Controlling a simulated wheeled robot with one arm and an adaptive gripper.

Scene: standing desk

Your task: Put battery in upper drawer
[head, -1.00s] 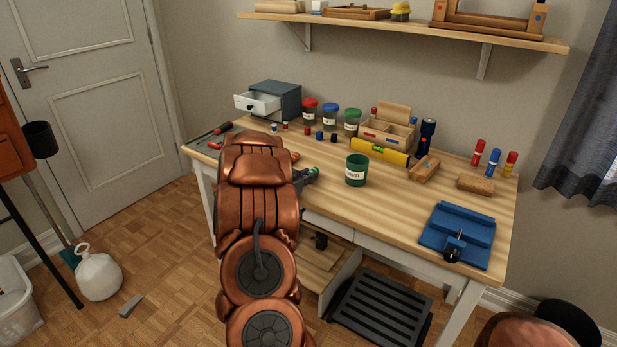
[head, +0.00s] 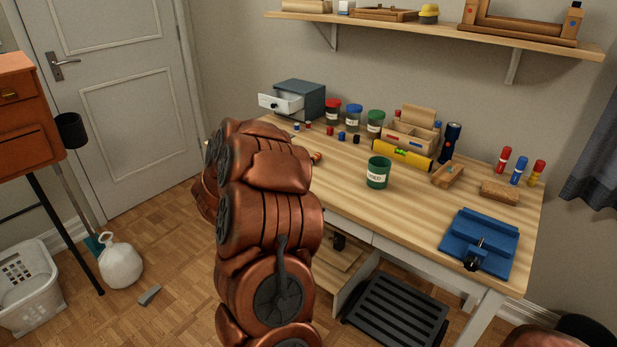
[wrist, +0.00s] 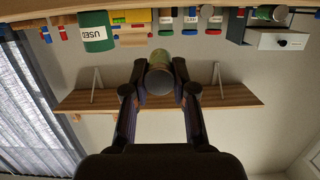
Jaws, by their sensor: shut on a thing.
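My gripper (wrist: 159,72) is shut on a battery (wrist: 159,80), a short cylinder with a dull metallic end and greenish side, held between both fingertips in the wrist view. In the head view, my arm hides the gripper and battery. A small grey-blue drawer cabinet (head: 308,97) stands at the desk's back left. Its white drawer (head: 283,104) is pulled out towards the front left. The cabinet also shows in the upside-down wrist view (wrist: 255,37), at the upper right, apart from my gripper. The inside of the drawer is barely visible.
Lidded jars (head: 354,114) and several small coloured cylinders (head: 341,136) stand right of the cabinet. A green cup (head: 377,173) stands mid-desk. A wooden organiser (head: 410,135), yellow level (head: 402,154) and blue vise (head: 480,240) lie further right. A shelf (head: 440,31) hangs above.

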